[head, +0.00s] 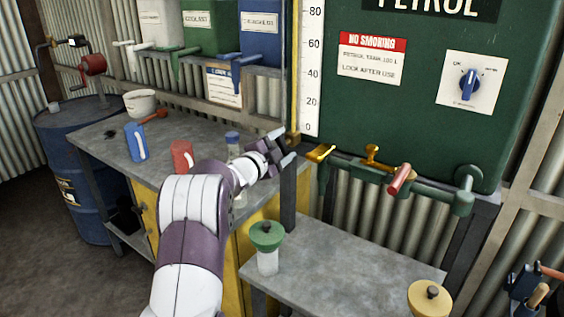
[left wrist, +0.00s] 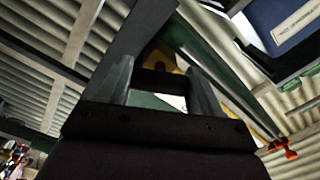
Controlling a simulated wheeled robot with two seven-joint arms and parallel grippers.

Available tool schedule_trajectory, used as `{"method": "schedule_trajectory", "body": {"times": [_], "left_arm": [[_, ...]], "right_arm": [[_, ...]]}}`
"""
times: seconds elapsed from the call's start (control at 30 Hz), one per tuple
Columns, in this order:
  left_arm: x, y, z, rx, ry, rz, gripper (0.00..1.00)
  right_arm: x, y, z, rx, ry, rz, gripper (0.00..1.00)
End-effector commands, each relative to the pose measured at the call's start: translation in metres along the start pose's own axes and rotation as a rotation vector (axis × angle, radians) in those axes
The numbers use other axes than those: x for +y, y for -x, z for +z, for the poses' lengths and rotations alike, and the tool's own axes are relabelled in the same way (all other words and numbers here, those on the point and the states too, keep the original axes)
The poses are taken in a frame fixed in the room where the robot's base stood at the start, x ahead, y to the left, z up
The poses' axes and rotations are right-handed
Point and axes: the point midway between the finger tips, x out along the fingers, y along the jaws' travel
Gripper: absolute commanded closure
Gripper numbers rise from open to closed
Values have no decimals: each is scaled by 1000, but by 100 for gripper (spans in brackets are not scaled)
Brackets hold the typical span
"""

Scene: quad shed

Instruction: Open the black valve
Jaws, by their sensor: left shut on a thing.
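My left gripper (head: 284,147) reaches in from the left to the lower left corner of the green petrol tank (head: 420,130), by the foot of the level gauge. In the left wrist view, a dark bar, which looks like the handle of the black valve (left wrist: 158,83), lies between the two grey fingers of my left gripper (left wrist: 162,88). The gripper is shut on it. In the head view my fingers hide most of the valve, so its angle cannot be told. My right gripper is in neither view.
Beside the gripper, a yellow handle (head: 320,152), a brass tap (head: 372,156) and a red handle (head: 400,179) line the pipe under the tank. A green-topped container (head: 267,238) stands on the low bench (head: 345,262). Cups and a bottle stand on the left workbench (head: 92,138).

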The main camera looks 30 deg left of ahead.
Motion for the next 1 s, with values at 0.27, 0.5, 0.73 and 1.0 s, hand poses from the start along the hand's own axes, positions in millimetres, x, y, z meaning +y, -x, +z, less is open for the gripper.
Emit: {"method": "schedule_trajectory", "body": {"times": [0.27, 0.5, 0.73, 1.0], "left_arm": [[8, 0, 4, -1, -241, 3, 66], [6, 0, 4, -2, -399, 4, 66], [4, 0, 2, -1, -489, 5, 66], [3, 0, 2, -1, -526, 6, 66]], "right_arm": [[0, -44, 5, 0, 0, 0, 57], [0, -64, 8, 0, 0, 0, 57], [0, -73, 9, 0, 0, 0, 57], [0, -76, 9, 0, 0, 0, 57]]}}
